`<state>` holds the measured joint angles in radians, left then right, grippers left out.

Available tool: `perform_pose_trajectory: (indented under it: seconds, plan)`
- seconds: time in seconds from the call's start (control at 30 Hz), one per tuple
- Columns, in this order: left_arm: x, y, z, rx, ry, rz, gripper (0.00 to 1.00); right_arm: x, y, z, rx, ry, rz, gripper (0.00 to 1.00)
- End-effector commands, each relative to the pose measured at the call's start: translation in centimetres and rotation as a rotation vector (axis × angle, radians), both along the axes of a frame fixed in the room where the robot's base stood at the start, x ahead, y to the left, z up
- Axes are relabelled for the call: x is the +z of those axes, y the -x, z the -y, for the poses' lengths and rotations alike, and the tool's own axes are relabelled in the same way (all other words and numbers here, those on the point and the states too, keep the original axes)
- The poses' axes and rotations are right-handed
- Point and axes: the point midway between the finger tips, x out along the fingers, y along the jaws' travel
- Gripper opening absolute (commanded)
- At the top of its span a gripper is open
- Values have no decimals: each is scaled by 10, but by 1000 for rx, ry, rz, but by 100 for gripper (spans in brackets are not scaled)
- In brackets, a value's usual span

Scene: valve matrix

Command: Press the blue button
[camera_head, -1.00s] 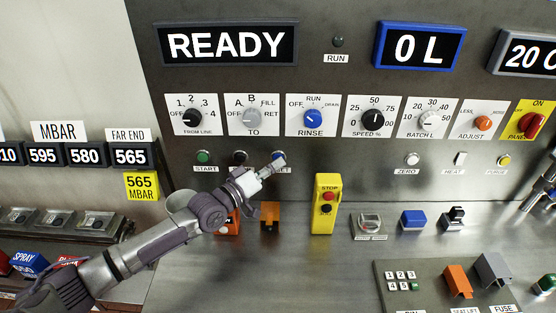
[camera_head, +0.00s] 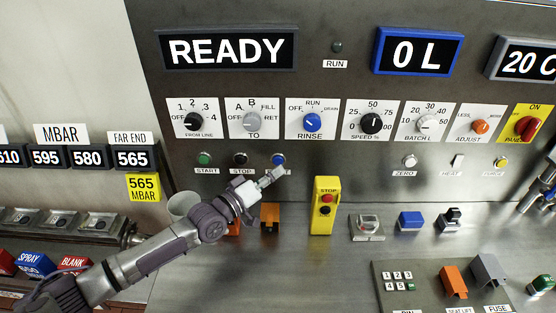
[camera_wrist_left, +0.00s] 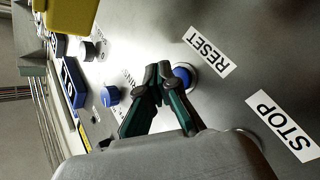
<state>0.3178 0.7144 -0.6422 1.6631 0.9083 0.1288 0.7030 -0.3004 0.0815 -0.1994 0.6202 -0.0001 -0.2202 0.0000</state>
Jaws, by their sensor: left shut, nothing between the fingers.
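The blue button (camera_head: 278,159) is the round one on the upright grey panel, at the right end of a row with START and STOP. In the left wrist view the blue button (camera_wrist_left: 184,76) sits beside the RESET label, partly hidden behind my fingers. My left gripper (camera_head: 281,171) is shut and empty, with its tips just below the button in the head view. In the left wrist view the closed fingertips (camera_wrist_left: 159,72) overlap the button's edge; I cannot tell whether they touch it. My right gripper is not in view.
The green START button (camera_head: 205,158) and black STOP button (camera_head: 241,159) are left of the blue one. A blue RINSE knob (camera_head: 312,122) is above. A yellow stop box (camera_head: 325,207) stands on the bench to the right. The display (camera_head: 228,50) reads READY.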

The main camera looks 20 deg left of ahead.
Motion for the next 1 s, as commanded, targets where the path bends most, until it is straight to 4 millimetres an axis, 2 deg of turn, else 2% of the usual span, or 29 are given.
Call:
perform_pose_trajectory:
  seconds: [0.03, 0.1, 0.4, 1.0]
  plan:
    - [4, 6, 2, 0, 3, -3, 0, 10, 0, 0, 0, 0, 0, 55]
    - [5, 12, 4, 0, 2, -3, 0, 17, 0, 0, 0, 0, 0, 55]
    - [3, 39, 11, 0, 1, -3, 0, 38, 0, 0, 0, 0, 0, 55]
    - [1, 43, 12, 0, 0, 0, 0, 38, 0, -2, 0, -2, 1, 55]
